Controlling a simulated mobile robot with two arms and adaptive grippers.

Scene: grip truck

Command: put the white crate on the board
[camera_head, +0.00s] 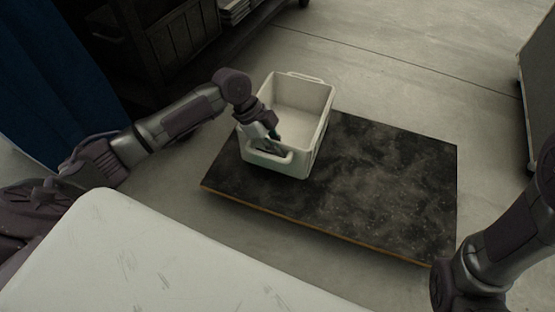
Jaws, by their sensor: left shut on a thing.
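The white crate (318,97) is an open, empty-looking box with a handle at each end. It appears upright over the left back part of the dark board (375,185); I cannot tell whether its base touches the board. The board is a flat dark slab with a brown edge, low on the floor. My left gripper (270,148) is shut on the crate's near handle, at the front left of the crate. My right arm shows at the lower right edge, but its gripper is outside the picture.
The board's middle and right parts are bare. A dark wooden shelf unit (175,38) stands at the back left, with a blue curtain (45,85) beside it. A grey cabinet (537,85) stands at the right edge. The concrete floor (420,75) behind the board is clear.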

